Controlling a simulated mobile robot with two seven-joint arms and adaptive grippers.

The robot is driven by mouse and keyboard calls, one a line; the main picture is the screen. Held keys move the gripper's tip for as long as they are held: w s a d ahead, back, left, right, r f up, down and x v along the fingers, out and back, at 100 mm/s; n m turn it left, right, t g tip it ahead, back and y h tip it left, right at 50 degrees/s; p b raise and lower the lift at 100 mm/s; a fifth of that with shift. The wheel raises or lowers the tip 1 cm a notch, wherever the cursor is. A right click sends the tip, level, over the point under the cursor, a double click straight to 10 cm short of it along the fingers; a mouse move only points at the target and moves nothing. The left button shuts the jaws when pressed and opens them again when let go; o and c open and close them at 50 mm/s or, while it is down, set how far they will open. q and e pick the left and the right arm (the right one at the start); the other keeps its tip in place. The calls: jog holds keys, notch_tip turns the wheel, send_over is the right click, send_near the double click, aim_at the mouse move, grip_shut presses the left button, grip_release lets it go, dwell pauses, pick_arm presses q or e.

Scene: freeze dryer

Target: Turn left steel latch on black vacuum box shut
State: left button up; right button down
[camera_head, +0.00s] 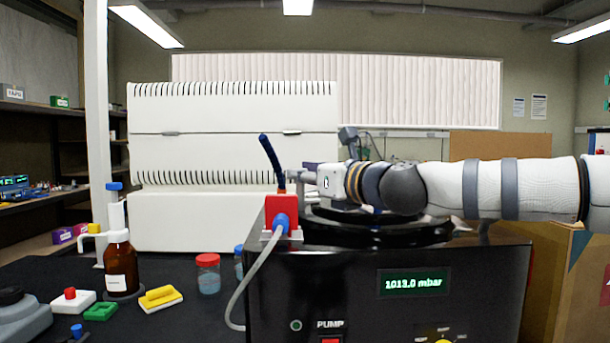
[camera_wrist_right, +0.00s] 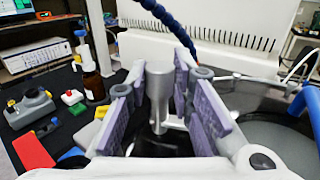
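The black vacuum box (camera_head: 390,265) stands at front right in the head view, with a display reading 1013.0 mbar. My right arm reaches in from the right, and my right gripper (camera_head: 290,177) is over the box's back left, behind a red valve (camera_head: 281,212) with a blue lever. In the right wrist view, an upright steel latch post (camera_wrist_right: 159,92) stands between the two purple-padded fingers of the right gripper (camera_wrist_right: 163,100). The fingers are apart, with a gap visible beside the post. The latch is not clear in the head view. My left gripper is not in view.
A brown bottle (camera_head: 121,266), a red-capped jar (camera_head: 208,274) and a yellow block (camera_head: 160,297) are on the dark bench at left. A grey hose (camera_head: 250,275) runs from the valve. A white vented unit (camera_head: 235,220) stands behind.

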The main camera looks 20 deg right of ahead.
jog(key=shift+s+a+r+m+h, duration=0.15)
jog(key=shift+m+h, duration=0.25)
jog(key=shift+h, duration=0.2)
jog(key=shift+m+t+h+p, duration=0.3)
jog(key=shift+m+t+h, duration=0.15)
jog(key=shift+h, duration=0.25)
jog(key=c, duration=1.4)
grip_release()
jog(key=s, duration=0.4)
jog(key=s+d, duration=0.1)
jog(key=s, duration=0.2)
jog(key=s+d, duration=0.1)
jog(key=s, duration=0.3)
jog(key=shift+s+d, duration=0.15)
jog(key=shift+s, duration=0.2)
jog(key=shift+f, duration=0.2)
